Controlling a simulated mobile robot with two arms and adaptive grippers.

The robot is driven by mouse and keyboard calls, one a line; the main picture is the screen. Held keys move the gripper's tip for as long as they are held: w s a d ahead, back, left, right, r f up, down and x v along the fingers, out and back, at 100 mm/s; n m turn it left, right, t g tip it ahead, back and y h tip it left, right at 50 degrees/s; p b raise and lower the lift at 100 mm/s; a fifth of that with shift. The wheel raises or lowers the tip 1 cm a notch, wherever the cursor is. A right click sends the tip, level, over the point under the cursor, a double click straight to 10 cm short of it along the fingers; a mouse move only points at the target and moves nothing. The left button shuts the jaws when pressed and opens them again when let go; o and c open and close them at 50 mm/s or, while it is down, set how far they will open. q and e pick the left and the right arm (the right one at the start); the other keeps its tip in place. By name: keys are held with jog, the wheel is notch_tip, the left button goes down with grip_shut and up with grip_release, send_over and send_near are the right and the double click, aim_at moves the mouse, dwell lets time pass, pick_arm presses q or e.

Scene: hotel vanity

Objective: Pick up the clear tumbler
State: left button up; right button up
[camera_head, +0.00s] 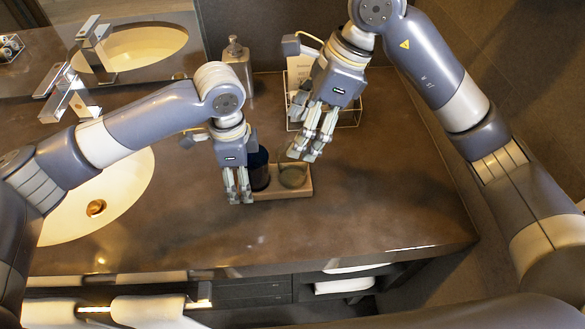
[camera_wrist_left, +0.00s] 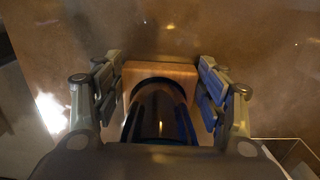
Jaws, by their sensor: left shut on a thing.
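The clear tumbler (camera_head: 293,175) stands at the right end of a small wooden tray (camera_head: 297,194). A dark tumbler (camera_head: 260,172) stands on the tray's left part. My left gripper (camera_head: 239,200) is low at the tray's left end. In the left wrist view its fingers (camera_wrist_left: 160,95) lie on both sides of the dark tumbler (camera_wrist_left: 158,115), and it is shut on it. The tray's end (camera_wrist_left: 160,70) shows behind. My right gripper (camera_head: 302,154) is empty, its fingers slightly apart, just above and behind the clear tumbler in the picture.
A pump bottle (camera_head: 235,58) stands behind, near the wall. A wire holder (camera_head: 347,115) with a card is behind my right gripper. A sink (camera_head: 110,195) and faucet (camera_head: 68,95) are at the left. The counter's front and right are clear.

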aim_at(285, 166)
jog(key=shift+n, duration=0.5)
jog(key=x, duration=0.6)
jog(key=shift+d+f, duration=0.1)
jog(key=shift+f, duration=0.3)
jog(key=shift+d+x, duration=0.15)
jog(key=shift+x, duration=1.2)
jog(key=shift+d+x, duration=0.15)
jog(key=shift+x, duration=1.2)
jog(key=shift+w, duration=0.2)
jog(key=c, duration=1.3)
